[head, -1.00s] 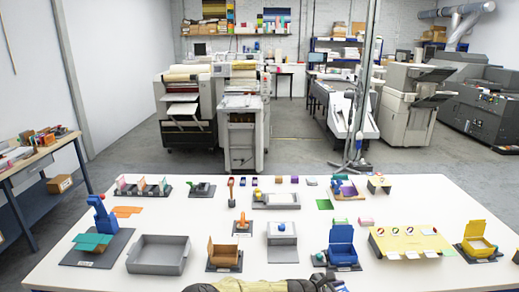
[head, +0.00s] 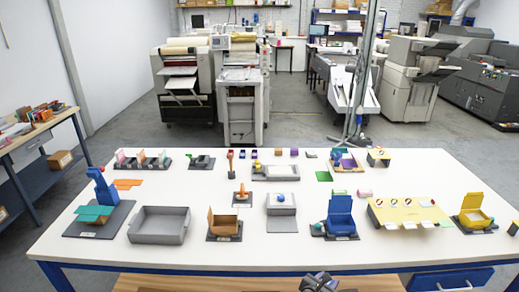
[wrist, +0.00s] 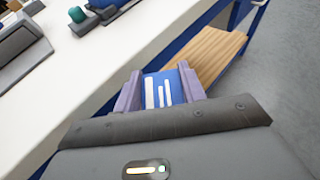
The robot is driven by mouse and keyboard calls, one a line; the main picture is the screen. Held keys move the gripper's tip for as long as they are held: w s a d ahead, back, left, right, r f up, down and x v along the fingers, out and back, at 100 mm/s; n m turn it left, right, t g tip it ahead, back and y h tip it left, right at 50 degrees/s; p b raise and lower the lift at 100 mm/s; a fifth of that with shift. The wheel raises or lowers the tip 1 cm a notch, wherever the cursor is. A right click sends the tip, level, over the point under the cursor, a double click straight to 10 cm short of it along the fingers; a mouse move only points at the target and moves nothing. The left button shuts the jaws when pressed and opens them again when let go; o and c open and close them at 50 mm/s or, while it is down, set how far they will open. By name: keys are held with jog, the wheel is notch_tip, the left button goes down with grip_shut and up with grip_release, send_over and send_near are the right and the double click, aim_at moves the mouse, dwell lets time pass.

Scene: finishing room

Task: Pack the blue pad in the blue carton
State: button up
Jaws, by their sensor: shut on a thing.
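My gripper (wrist: 160,76) is shut on a blue pad (wrist: 164,92) with white bars on its face, held between the two purple-grey fingers in the wrist view. In the head view my gripper (head: 319,282) shows at the bottom edge, in front of the table's front edge; the pad cannot be made out there. The blue carton (head: 340,227) stands on a dark base near the table's front, right of the middle, with its flap raised at the back. My gripper is apart from it, on the near side. The carton's inside is mostly hidden.
The white table (head: 290,252) holds a grey tray (head: 160,238), an open brown carton (head: 223,226), a yellow stand (head: 408,215) and a yellow carton (head: 473,216). A wooden shelf (head: 200,284) lies below the front edge. The table's front strip is clear.

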jog(key=n+t+y, duration=0.1)
jog(key=f+n+y, duration=0.1)
jog(key=shift+s+a+f+t+y+b, duration=0.1)
jog(key=shift+a+f+t+y+b, duration=0.1)
jog(key=shift+f+t+y+b, duration=0.15)
jog(key=n+y, duration=0.1)
jog(key=n+t+y, duration=0.1)
jog(key=shift+s+r+n+b, duration=0.15)
jog(key=shift+r+n+b, duration=0.05)
jog(key=shift+n+b, duration=0.15)
jog(key=r+n+y, duration=0.1)
jog(key=s+r+n+y, duration=0.1)
jog(key=n+y+b, duration=0.1)
jog(key=shift+s+a+r+t+y, duration=0.25)
jog(key=shift+r+t, duration=0.1)
jog(key=shift+r, duration=0.05)
jog(key=shift+s+a+r+n+y, duration=0.15)
jog(key=shift+s+r+n+y, duration=0.1)
jog(key=shift+r+y, duration=0.2)
jog(key=shift+a+r, duration=0.1)
